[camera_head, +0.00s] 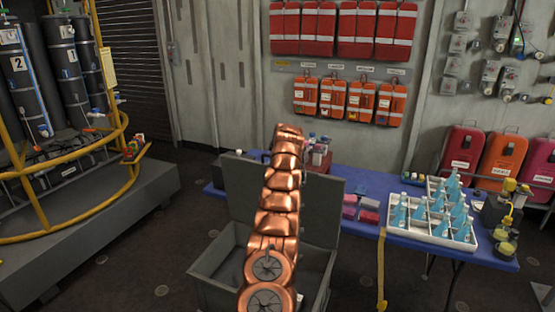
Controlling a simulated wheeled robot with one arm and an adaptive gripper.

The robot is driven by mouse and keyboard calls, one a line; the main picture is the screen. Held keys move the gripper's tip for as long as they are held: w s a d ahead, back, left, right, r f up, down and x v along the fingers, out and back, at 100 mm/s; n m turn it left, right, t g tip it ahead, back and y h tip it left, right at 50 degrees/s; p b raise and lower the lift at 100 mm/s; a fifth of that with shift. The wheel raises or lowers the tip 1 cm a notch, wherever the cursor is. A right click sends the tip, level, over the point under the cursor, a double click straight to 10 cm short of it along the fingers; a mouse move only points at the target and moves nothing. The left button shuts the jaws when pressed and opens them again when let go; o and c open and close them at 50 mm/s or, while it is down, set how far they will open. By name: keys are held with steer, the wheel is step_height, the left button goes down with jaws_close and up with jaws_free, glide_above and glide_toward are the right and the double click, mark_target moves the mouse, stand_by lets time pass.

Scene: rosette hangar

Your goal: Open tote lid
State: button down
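A grey tote (212,285) stands on the floor in the lower middle of the head view, in front of the blue table. Its lid (323,212) stands up at the back edge, and part of the dark inside shows on both sides of my copper arm. My arm rises in front of the tote and covers the middle of both the tote and the lid. My gripper cannot be made out; it seems hidden behind the arm's links. I cannot tell whether it touches the lid.
A blue table (400,240) behind the tote holds a white divided tray (462,243) of blue-liquid bottles, small pink and red boxes (369,210) and yellow-lidded jars (507,240). A grey platform (100,235) with yellow rails and cylinders is at left. Dark floor lies between.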

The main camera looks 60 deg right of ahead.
steer(key=shift+w, duration=0.1)
stand_by(0.3)
steer(key=c, duration=1.1)
jaws_free()
steer(key=shift+c, duration=0.2)
steer(key=shift+r, duration=0.1)
steer(key=v, duration=1.2)
